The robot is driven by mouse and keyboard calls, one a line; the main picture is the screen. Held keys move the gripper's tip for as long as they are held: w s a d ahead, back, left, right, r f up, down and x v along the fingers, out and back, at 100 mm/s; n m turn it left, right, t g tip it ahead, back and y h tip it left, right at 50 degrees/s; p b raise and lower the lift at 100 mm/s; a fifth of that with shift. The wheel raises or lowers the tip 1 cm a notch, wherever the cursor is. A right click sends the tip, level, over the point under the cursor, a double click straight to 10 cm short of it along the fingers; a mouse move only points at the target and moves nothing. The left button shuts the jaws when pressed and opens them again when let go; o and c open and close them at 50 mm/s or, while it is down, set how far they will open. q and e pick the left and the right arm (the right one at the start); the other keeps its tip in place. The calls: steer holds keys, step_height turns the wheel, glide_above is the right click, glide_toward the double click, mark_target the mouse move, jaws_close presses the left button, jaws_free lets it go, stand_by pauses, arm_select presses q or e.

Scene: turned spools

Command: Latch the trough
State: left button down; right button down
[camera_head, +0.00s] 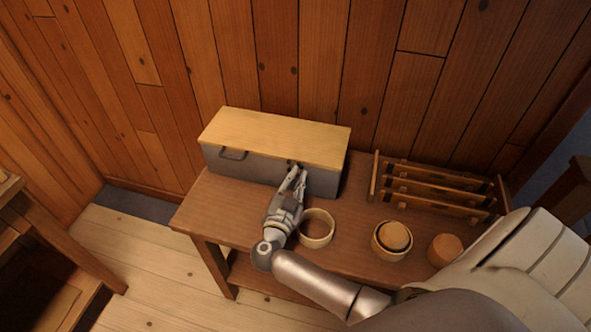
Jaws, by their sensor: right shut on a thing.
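The trough (225,165) is a long grey box with a flat yellow wooden lid (275,135), standing at the back left of the wooden table. The lid lies down flat on the box. A dark handle (233,155) shows on the left of its front face. My right gripper (297,172) is at the middle of the front face, just under the lid's front edge. Its fingers are shut on a small part there, seemingly the latch, which the fingers mostly hide. I cannot tell the latch's position. My left gripper is not in view.
A pale ring-shaped bowl (317,243) stands close to the right of my right gripper. Farther right are a round container (379,248) with a wooden piece in it, another round wooden piece (444,250) and a slatted wooden rack (437,202). The table's front left (205,215) is clear.

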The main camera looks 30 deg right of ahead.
steer(key=n+p, duration=0.1)
steer(key=p, duration=0.1)
steer(key=r+n+p, duration=0.1)
steer(key=n+p, duration=0.3)
steer(key=p, duration=0.1)
steer(key=shift+w+a+r, duration=0.3)
steer(key=shift+w+r, duration=0.05)
steer(key=shift+r, duration=0.05)
steer(key=shift+w+a+n+p, duration=0.1)
steer(key=shift+w+n+p, duration=0.1)
steer(key=shift+n+p, duration=0.55)
steer(key=shift+w+a+n+p, duration=0.15)
steer(key=shift+n+p, duration=0.35)
steer(key=shift+n, duration=0.35)
steer(key=shift+r, duration=0.1)
steer(key=c, duration=1.4)
jaws_free()
